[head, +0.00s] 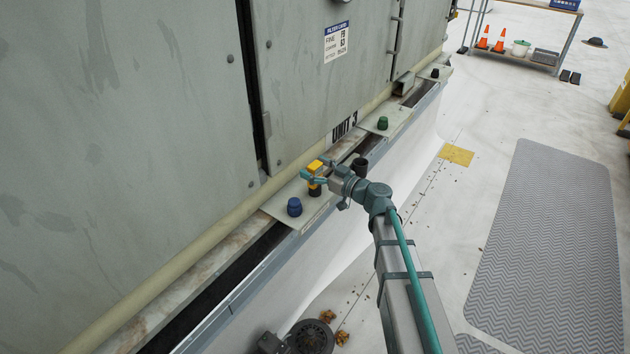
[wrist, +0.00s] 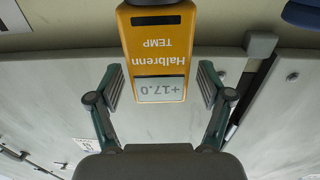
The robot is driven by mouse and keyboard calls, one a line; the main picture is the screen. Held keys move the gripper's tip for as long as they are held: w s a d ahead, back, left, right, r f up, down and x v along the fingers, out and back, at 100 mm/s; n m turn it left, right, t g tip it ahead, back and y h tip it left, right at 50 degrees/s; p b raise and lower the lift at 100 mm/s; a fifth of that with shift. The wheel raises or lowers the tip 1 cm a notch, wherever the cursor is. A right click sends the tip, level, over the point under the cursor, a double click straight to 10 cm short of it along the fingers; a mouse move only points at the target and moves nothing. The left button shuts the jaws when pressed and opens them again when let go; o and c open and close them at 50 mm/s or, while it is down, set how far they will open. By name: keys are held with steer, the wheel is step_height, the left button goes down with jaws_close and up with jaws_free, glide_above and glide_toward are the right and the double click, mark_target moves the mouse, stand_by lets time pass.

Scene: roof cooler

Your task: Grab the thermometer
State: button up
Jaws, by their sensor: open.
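The thermometer is a yellow-orange block (head: 315,167) standing upright on the ledge at the foot of the grey unit, its lower part dark. In the wrist view the thermometer (wrist: 157,47) appears upside down, marked "Halbrenn TEMP", with a display reading +17.0. My gripper (head: 313,177) is at the thermometer in the head view. In the wrist view my gripper (wrist: 160,83) is open, one finger on each side of the display end. Gaps show between the fingers and the thermometer, so it is not clamped.
A blue knob (head: 294,207) stands on the ledge close to the thermometer's left. A black cylinder (head: 360,165) stands to its right, and a green knob (head: 382,123) farther along. The grey unit's wall (head: 130,130) rises close behind.

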jaws_close()
stand_by(0.3)
steer(key=shift+r, duration=0.1)
